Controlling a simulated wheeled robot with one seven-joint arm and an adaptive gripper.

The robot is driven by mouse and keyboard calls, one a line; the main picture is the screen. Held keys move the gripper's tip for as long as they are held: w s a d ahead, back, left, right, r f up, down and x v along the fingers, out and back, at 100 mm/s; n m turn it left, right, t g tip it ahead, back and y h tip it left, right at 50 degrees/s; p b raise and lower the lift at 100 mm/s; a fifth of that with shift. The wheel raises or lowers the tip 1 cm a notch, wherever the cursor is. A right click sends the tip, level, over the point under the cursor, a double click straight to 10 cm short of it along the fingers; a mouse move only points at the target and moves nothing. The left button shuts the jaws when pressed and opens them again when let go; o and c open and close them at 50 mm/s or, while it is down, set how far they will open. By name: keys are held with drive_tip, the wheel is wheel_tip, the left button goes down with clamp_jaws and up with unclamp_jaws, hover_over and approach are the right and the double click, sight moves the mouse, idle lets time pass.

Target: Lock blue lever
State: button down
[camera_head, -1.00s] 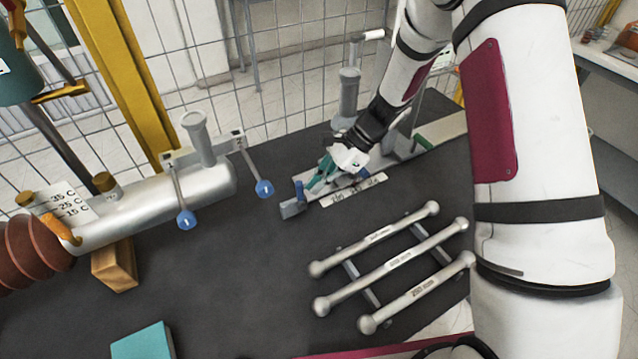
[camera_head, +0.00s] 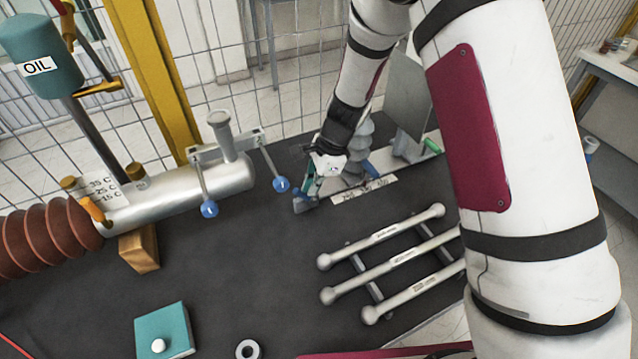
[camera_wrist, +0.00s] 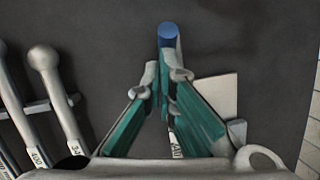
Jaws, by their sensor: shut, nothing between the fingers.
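The blue lever (camera_head: 299,193) stands by a small grey block (camera_head: 307,206) at the left end of the labelled device on the dark table. In the wrist view its blue round end (camera_wrist: 168,36) shows just past my fingertips. My gripper (camera_head: 308,188) has teal fingers and is right at the lever in the head view. In the wrist view my gripper (camera_wrist: 163,82) is shut and empty, its tips close to the lever. I cannot tell whether they touch it. My fingers hide the lower part of the lever.
A white label strip (camera_head: 364,190) lies right of my gripper. Several grey rods (camera_head: 385,240) lie in front. The silver bushing tube (camera_head: 175,200) with blue-ended arms (camera_head: 282,185) stands left. A teal box (camera_head: 163,332) is at front left. The middle of the table is clear.

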drive_tip(key=shift+s+a+f, duration=0.2)
drive_tip(key=shift+s+a, duration=0.1)
drive_tip(key=shift+a, duration=0.35)
drive_tip(key=shift+s+a+f, duration=0.15)
drive_tip(key=shift+s+a, duration=0.1)
drive_tip(key=shift+a, duration=0.35)
drive_tip(key=s+a+v, duration=0.1)
drive_tip(key=a+v, duration=0.1)
drive_tip(key=v, duration=1)
drive_tip(key=shift+r+p, duration=0.35)
drive_tip(key=shift+r, duration=0.35)
drive_tip(key=shift+s, duration=0.15)
